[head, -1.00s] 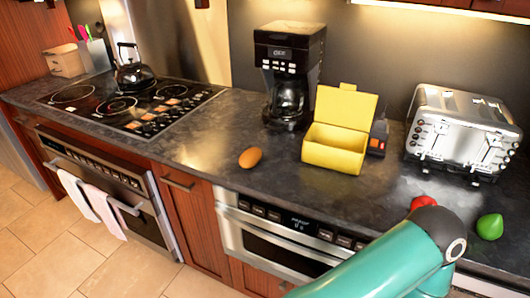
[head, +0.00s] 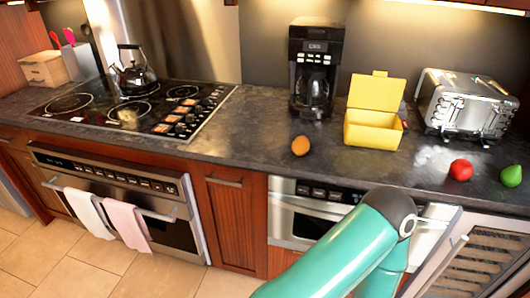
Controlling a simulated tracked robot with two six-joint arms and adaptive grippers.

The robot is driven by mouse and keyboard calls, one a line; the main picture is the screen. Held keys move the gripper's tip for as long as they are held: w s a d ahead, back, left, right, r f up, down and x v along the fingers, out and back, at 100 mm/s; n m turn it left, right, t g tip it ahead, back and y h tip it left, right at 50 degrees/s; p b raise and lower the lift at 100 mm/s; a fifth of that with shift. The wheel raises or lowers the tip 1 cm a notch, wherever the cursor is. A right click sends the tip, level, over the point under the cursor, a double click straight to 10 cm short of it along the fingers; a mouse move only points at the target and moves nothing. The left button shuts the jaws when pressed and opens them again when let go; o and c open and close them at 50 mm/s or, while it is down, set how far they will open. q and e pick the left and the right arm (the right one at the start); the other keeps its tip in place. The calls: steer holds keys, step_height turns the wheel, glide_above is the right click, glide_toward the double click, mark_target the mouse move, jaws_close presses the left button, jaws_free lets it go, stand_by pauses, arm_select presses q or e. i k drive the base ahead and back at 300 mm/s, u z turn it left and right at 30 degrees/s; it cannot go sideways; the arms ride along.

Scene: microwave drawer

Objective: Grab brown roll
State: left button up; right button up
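The brown roll (head: 300,146) lies on the dark countertop (head: 252,138), in front of the coffee maker and left of the yellow box. It is small, rounded and orange-brown, and nothing touches it. One of my teal arms comes in from the bottom edge, right of centre, in front of the drawer-type microwave (head: 297,213). No gripper fingers show in the head view, so neither gripper can be seen.
An open yellow box (head: 372,130) stands right of the roll. A black coffee maker (head: 314,75) stands behind it. A red apple (head: 461,170), a green pear (head: 511,176) and a silver toaster (head: 462,104) are at the right. A kettle (head: 134,72) sits on the stovetop (head: 140,108).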

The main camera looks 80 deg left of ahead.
mark_target(300, 145)
steer(key=u, duration=0.05)
steer(key=k, duration=0.6)
steer(key=z, duration=1)
steer(key=i, duration=0.1)
steer(key=u, duration=2.75)
steer(key=i, duration=0.6)
steer(key=z, duration=0.4)
steer(key=k, duration=0.85)
steer(key=u, duration=0.15)
steer(key=i, duration=0.9)
steer(key=z, duration=0.05)
